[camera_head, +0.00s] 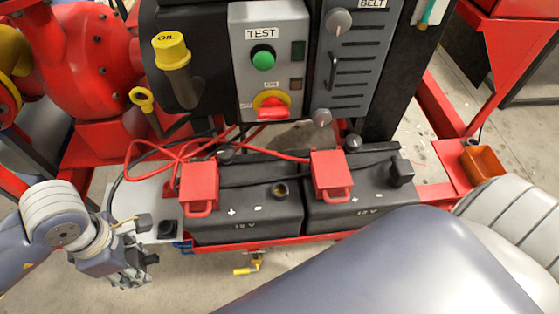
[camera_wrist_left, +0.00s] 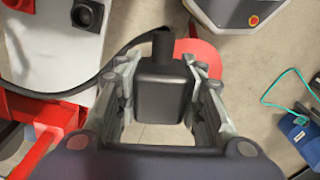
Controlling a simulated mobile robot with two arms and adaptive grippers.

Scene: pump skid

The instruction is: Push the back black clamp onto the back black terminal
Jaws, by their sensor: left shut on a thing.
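My left gripper (camera_wrist_left: 165,105) is shut on a black clamp (camera_wrist_left: 160,88), with a finger on each side of it. A black cable (camera_wrist_left: 60,90) runs from the clamp toward the left of the wrist view. In the head view, my left gripper (camera_head: 133,272) hangs low at the left, beside a grey plate (camera_head: 150,207) and apart from the batteries. The left battery (camera_head: 240,222) has a bare round terminal (camera_head: 281,190) near its minus mark. A red clamp (camera_head: 199,183) sits on its plus side. My right gripper is out of view.
Red cables (camera_head: 215,148) cross behind the batteries. A control panel (camera_head: 265,60) stands above. My right arm covers the lower right.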

